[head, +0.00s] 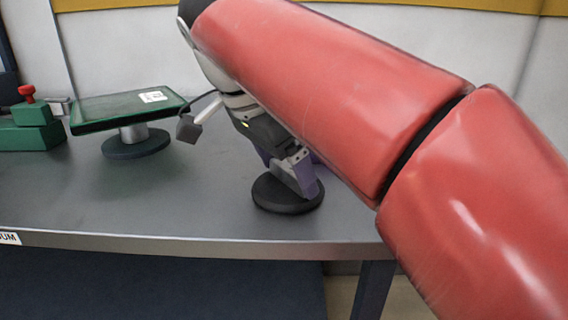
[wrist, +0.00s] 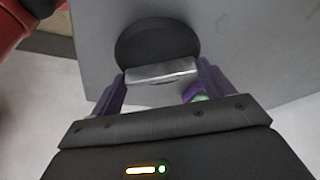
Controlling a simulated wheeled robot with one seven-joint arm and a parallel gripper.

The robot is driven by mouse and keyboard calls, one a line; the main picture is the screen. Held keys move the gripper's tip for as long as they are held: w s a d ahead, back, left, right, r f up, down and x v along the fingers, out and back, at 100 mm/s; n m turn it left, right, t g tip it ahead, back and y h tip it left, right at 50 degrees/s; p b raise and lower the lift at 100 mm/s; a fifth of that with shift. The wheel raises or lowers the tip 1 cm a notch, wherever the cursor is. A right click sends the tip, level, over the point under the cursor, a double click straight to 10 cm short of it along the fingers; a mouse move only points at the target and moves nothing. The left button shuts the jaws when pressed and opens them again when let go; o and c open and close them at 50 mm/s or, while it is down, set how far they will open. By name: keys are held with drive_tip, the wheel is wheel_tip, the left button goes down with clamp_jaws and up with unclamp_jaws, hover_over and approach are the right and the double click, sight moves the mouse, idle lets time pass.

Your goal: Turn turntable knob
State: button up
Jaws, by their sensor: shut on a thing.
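The turntable knob stands on the grey table, with a round black disc (wrist: 155,40) and a flat silvery grip (wrist: 160,71) in the wrist view. In the head view its black disc (head: 287,199) sits near the table's front edge. My gripper (head: 303,176) reaches down to it from above. In the wrist view the purple fingers of my gripper (wrist: 162,78) are on either side of the silvery grip, shut on it. A small green and purple patch (wrist: 195,93) shows by the right finger. My red arm hides the area behind and right of the knob in the head view.
A green tilted panel on a round dark base (head: 138,144) stands further left on the table (head: 180,205). A green block with a red knob (head: 27,95) is at the far left. A wall rises behind. The table between the knob and the panel is clear.

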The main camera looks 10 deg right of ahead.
drive_tip(key=shift+n, duration=0.3)
drive_tip(key=n+t, duration=0.1)
drive_tip(key=n, duration=0.1)
drive_tip(key=n+y, duration=0.1)
drive_tip(key=n, duration=0.2)
drive_tip(key=shift+s+d+t+y, duration=0.15)
drive_tip(key=shift+t+y, duration=0.15)
drive_tip(key=shift+t, duration=0.1)
drive_tip(key=n+y, duration=0.1)
drive_tip(key=n, duration=0.2)
drive_tip(key=n+y, duration=0.1)
drive_tip(key=n, duration=0.1)
drive_tip(key=shift+d+r+n+t, duration=0.1)
drive_tip(key=shift+d+n+t, duration=0.05)
drive_tip(key=shift+n+t, duration=0.25)
drive_tip(key=n+y, duration=0.2)
drive_tip(key=n, duration=0.3)
drive_tip(key=shift+d, duration=0.1)
drive_tip(key=n+y, duration=0.1)
drive_tip(key=n, duration=0.1)
drive_tip(key=n+g, duration=0.1)
drive_tip(key=n, duration=0.2)
drive_tip(key=shift+d+y, duration=0.1)
drive_tip(key=shift+y, duration=0.3)
drive_tip(key=o, duration=0.9)
drive_tip(key=shift+o, duration=0.2)
